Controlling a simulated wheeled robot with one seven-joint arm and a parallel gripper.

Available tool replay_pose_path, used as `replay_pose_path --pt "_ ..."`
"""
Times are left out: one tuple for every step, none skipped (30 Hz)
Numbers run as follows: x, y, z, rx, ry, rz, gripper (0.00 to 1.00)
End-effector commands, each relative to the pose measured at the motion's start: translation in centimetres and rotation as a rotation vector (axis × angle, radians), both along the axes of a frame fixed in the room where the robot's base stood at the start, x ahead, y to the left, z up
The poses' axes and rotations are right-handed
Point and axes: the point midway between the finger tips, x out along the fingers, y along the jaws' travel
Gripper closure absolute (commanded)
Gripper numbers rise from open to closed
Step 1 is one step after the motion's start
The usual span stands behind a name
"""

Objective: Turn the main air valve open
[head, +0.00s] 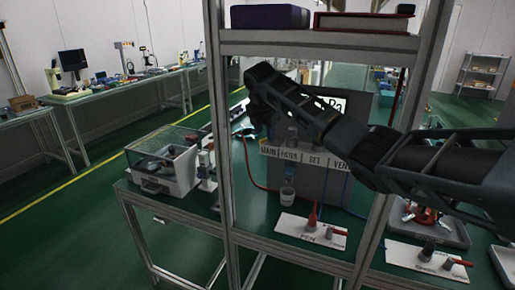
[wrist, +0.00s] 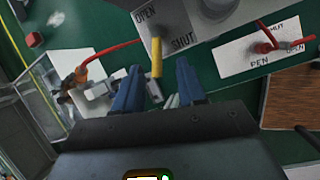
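In the wrist view a yellow valve lever (wrist: 156,58) extends from a grey plate (wrist: 170,22) lettered OPEN and SHUT. The lever runs down the picture, near the word SHUT. My gripper (wrist: 158,68) is open, with one blue finger on each side of the lever and visible gaps on both sides. I cannot tell the depth between fingers and lever. In the head view a label strip (head: 303,160) reading MAIN and other words sits on a grey box; my arm hides much of that area, and the yellow lever is not clear there.
A white plate with a red lever (wrist: 263,47) lies to the right in the wrist view. A red hose (wrist: 108,49) runs at the left. In the head view, frame posts (head: 219,120) and a shelf (head: 310,44) enclose the bench.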

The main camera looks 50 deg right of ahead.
Motion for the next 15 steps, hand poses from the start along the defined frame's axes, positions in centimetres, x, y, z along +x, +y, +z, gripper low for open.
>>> replay_pose_path --pt "-0.3 0.5 0.2 0.0 -0.002 0.001 0.6" --pt "-0.6 1.0 0.1 0.002 0.001 0.001 0.6" --pt "-0.9 1.6 0.0 0.003 0.002 0.001 0.6" --pt "-1.1 2.0 0.1 0.002 0.001 -0.001 0.6" --pt "-1.4 2.4 0.1 0.002 0.0 -0.002 0.6" --pt "-1.8 3.0 0.1 0.001 -0.001 -0.002 0.6" --pt "-2.0 3.5 0.1 0.001 0.001 -0.001 0.6" --pt "-2.3 4.0 0.1 0.001 -0.001 -0.002 0.6" --pt "-2.6 4.6 0.1 0.002 0.0 -0.002 0.6" --pt "-2.9 5.1 0.1 0.002 -0.001 -0.001 0.6" --pt "-3.2 5.6 0.1 0.002 0.0 -0.002 0.6" --pt "-3.5 6.2 0.1 0.001 -0.001 -0.002 0.6" --pt "-3.7 6.7 0.1 0.001 0.0 -0.002 0.6" --pt "-4.0 7.1 0.1 0.002 0.0 -0.003 0.6" --pt "-4.3 7.6 0.1 0.001 0.001 -0.003 0.6"
